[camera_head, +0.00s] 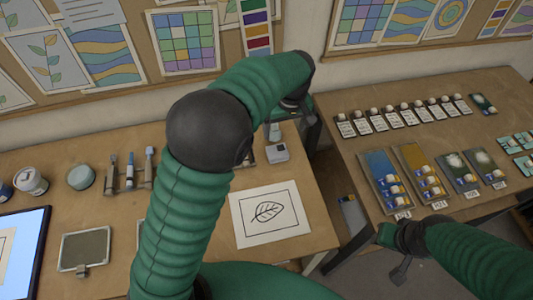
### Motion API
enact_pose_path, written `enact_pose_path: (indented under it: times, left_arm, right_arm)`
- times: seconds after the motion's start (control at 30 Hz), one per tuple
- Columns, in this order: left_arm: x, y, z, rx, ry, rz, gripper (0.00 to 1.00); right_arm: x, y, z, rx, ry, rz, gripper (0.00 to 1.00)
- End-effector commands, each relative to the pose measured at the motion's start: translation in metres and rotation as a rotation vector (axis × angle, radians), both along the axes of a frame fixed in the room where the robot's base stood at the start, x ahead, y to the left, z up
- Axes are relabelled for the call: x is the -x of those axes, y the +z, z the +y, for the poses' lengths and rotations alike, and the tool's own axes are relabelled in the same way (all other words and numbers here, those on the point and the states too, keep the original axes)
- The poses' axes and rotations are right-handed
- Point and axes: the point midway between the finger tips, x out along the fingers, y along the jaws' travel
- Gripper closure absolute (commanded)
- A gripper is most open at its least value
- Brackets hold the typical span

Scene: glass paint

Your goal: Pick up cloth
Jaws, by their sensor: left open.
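I cannot make out a cloth with certainty; my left arm hides part of the left table. My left gripper (291,128) is open at the back right of the left table, above and beside a small grey box-like item (277,152). I see nothing held between its fingers. My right gripper (393,252) is low at the right, over the floor in front of the right table. Its jaws are too unclear to tell open from shut.
The left table (205,268) bears a leaf drawing (248,228), a grey framed panel (85,250), a round teal item (81,177), brushes (130,170), a jar (31,180) and a screen (20,250). The right table (350,160) carries rows of sample cards. A gap separates the tables.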

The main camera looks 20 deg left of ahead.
Motion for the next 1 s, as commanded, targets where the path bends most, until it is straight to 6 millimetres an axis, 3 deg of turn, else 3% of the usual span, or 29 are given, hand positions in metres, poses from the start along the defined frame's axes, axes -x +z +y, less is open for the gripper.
enact_pose_path:
  times: [0.2,0.33,0.53,0.77,1.0]
  left_arm:
    - [-0.005,-0.058,0.006,-0.001,0.0,0.008,0.11]
    - [-0.008,-0.084,0.008,-0.001,-0.001,0.006,0.11]
    - [-0.01,-0.104,0.014,-0.002,-0.002,0.006,0.11]
    - [-0.015,-0.142,0.023,-0.001,-0.003,0.006,0.11]
    - [-0.016,-0.146,0.023,0.0,-0.003,0.002,0.11]
  right_arm:
    - [0.0,0.006,0.0,0.0,0.0,0.0,0.59]
    - [0.0,0.008,0.0,0.0,0.0,0.0,0.59]
    - [0.0,0.013,0.0,0.0,0.0,0.0,0.59]
    - [0.0,0.023,0.0,0.0,0.0,0.0,0.59]
    - [0.0,0.022,0.0,0.0,0.0,0.0,0.59]
